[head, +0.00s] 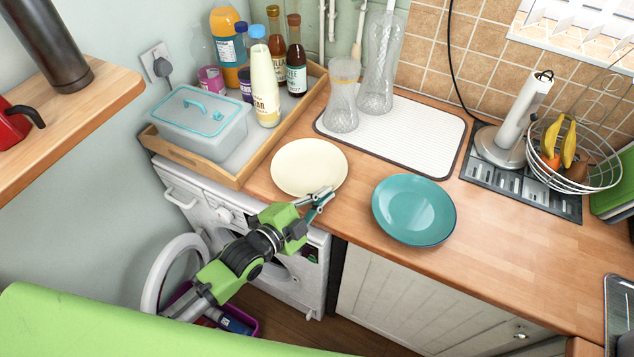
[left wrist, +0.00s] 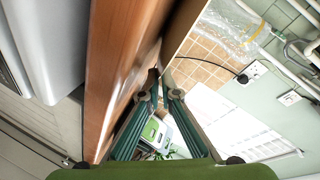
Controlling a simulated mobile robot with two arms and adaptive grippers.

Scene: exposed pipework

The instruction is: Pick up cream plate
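The cream plate (head: 309,167) lies on the wooden counter, right of the wooden tray. My left gripper (head: 330,193) is at its front-right rim. In the left wrist view my left gripper (left wrist: 162,76) has its fingers drawn nearly together, with the thin pale edge of the cream plate (left wrist: 186,28) running in between the tips. It looks shut on the rim, though the contact itself is small. The plate shows no clear lift off the counter. My right gripper is not in view.
A teal plate (head: 414,210) lies close on the right. Behind are a white drying mat (head: 420,140) and glass vessels. A wooden tray (head: 238,180) with bottles and a box stands left. Below, a washing machine (head: 312,285) has its door open.

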